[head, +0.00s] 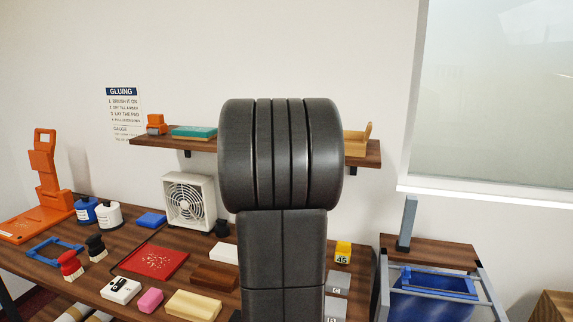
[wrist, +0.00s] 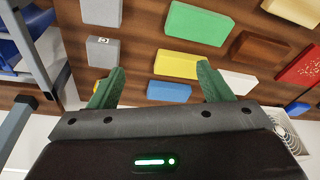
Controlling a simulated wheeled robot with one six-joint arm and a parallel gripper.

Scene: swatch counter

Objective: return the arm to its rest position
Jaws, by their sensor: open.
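My gripper (wrist: 158,88) shows in the wrist view with its two green fingers spread apart and nothing between them. It hangs over the brown wooden counter (wrist: 140,55), above the blocks. A yellow block (wrist: 177,66) and a blue block (wrist: 168,92) lie below, near the gap between the fingers. In the head view my dark arm stands upright in the middle and hides part of the counter and shelf; the gripper itself does not show there.
The counter holds a red mat (head: 155,262), a white fan (head: 189,202), an orange stand (head: 50,180) and several blocks and brushes. A wall shelf (head: 160,142) runs behind my arm. A blue bin (head: 435,297) in a metal frame stands at the right.

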